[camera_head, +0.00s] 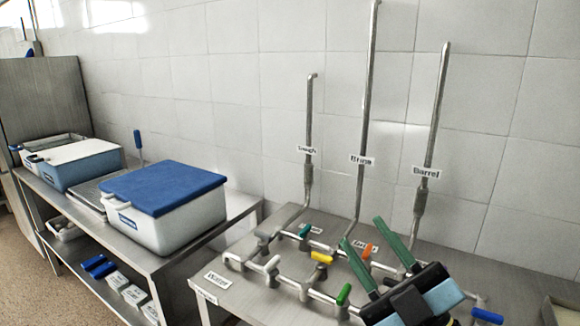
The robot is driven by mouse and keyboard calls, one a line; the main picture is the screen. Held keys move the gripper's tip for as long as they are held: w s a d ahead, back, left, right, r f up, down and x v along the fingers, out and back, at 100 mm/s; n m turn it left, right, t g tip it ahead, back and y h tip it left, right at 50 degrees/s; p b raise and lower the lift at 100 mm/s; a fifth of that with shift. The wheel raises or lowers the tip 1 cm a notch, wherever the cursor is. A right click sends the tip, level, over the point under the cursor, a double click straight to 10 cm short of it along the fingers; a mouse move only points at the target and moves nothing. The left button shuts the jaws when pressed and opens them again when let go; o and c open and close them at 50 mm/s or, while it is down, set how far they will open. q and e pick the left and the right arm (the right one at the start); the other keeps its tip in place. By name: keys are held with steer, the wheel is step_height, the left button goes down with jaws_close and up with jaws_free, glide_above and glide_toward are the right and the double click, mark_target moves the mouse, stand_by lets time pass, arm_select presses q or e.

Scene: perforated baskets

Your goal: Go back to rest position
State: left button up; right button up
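My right gripper (362,231) shows at the bottom right, with two green fingers on a black and light-blue body. The fingers are apart, with nothing seen between them, so it is open. It is in front of the metal table (235,302) with pipes and coloured valve handles, and hides part of them. I cannot tell whether it touches any of them. My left gripper is not in view.
Three upright pipes rise by the tiled wall, one labelled Barrel (426,171). A yellow handle (321,257) and a green handle (344,294) are left of the gripper. A white box with a blue lid (165,187) stands on the left bench.

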steer(key=s+d+f+m+g+h, duration=0.1)
steer(key=d+f+m+g+h, duration=0.1)
steer(key=d+f+m+h, duration=0.4)
steer(key=d+f+m+g+h, duration=0.2)
steer(key=f+m+g+h, duration=0.15)
steer(key=f, duration=0.55)
steer(key=s+d+f+m+g+h, duration=0.1)
steer(key=d+f+m+h, duration=0.3)
steer(key=f+h, duration=0.25)
steer(key=s+f+g+y, duration=0.2)
steer(key=s+f+g, duration=0.8)
steer(key=s+f, duration=0.6)
step_height(320, 180, down, 22)
steer(key=s+g, duration=0.2)
steer(key=s, duration=0.1)
steer(key=s+d+f, duration=0.2)
steer(key=s+f, duration=1.3)
steer(key=shift+s+d+g, duration=0.2)
steer(key=shift+s+g, duration=0.15)
steer(key=shift+s, duration=0.05)
steer(key=shift+n, duration=0.25)
